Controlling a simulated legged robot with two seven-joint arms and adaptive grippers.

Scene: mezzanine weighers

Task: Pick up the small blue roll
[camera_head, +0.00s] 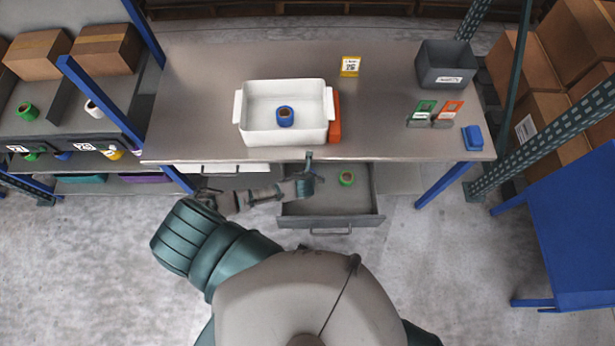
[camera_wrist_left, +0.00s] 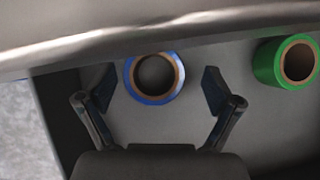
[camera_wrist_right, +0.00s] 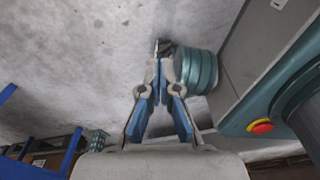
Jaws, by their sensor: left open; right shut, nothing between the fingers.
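A blue roll (camera_wrist_left: 155,98) with a brown core lies in the open grey drawer (camera_head: 330,207), near the table's front edge. In the head view my left arm hides it. My left gripper (camera_head: 308,180) is over the drawer. In the left wrist view its open fingers (camera_wrist_left: 158,85) appear on either side of the blue roll; I cannot tell how far above it they are. Another blue roll (camera_head: 285,121) stands in the white bin (camera_head: 257,139) on the table. My right gripper (camera_wrist_right: 163,68) is shut and empty, away from the table; it is not in the head view.
A green roll (camera_head: 347,178) lies in the drawer, right of the blue one. The table edge (camera_wrist_left: 200,28) overhangs the drawer's back. A grey bin (camera_head: 428,70), an orange item (camera_head: 335,125) and a blue stack (camera_head: 472,138) are on the table.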

